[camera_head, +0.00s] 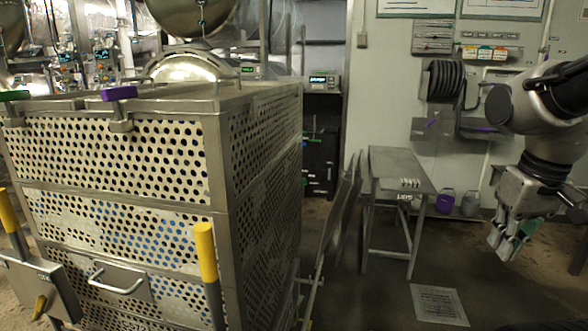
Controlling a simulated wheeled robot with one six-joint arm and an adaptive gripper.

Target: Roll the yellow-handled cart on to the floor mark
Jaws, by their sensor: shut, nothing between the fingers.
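The cart is a large perforated metal basket (125,160) close by at the left. Two upright yellow handles stand at its near side, one at the left edge (9,212) and one nearer the middle (205,252). Its wheels are out of view. My gripper (503,246) hangs at the right with its fingers pointing down, shut and empty, well apart from the cart. A pale rectangular patterned patch (439,304) lies on the floor at the lower middle right. I cannot tell whether it is the floor mark.
A small metal table (400,170) stands against the back wall, with a purple can (445,201) and a grey can (470,204) beside it. Leaning metal panels (340,215) stand between cart and table. Dark floor around the patch is clear.

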